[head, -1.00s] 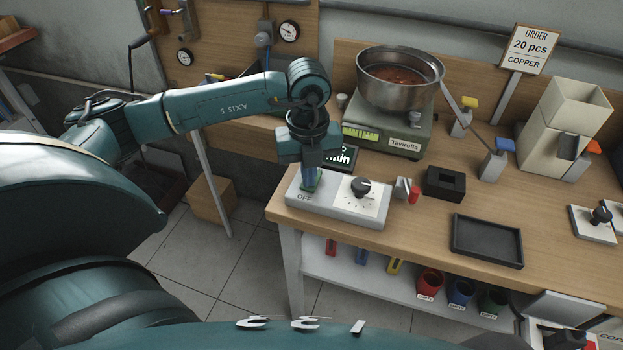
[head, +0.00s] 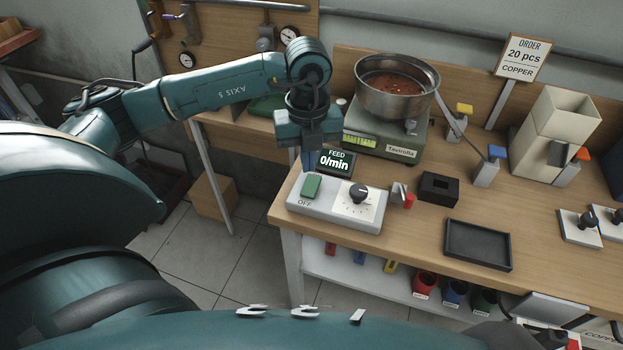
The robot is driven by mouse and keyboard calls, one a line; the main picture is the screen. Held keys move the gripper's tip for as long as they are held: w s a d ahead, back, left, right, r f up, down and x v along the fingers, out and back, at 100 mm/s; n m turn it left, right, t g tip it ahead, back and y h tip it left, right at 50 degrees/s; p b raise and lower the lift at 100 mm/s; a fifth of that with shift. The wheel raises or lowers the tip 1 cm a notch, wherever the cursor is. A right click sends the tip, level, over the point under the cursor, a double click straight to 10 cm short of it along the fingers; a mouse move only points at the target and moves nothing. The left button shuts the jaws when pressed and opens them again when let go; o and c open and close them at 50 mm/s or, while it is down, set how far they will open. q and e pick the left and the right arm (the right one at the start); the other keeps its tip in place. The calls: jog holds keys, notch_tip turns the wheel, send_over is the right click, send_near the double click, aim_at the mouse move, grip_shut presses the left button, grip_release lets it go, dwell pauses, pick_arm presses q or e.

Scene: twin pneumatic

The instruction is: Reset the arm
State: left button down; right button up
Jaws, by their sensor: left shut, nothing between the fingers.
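My left gripper (head: 309,160) is shut and empty. It hangs pointing down above the back left part of a light grey control box (head: 330,215), apart from it as far as I can tell. The box carries a green rocker switch (head: 312,186) with OFF printed beside it and a black knob (head: 359,193) on a white dial. A black display (head: 337,162) behind the box reads FEED 0/min, and the gripper covers part of its left side. My right gripper is not in view.
A steel bowl (head: 396,101) of copper-coloured pieces sits on a green feeder (head: 365,133). A black block (head: 438,188) and an empty black tray (head: 478,244) lie on the wooden bench. An order sign (head: 521,58) reads 20 pcs copper.

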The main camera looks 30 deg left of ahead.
pick_arm(q)
jog(key=shift+r, duration=0.35)
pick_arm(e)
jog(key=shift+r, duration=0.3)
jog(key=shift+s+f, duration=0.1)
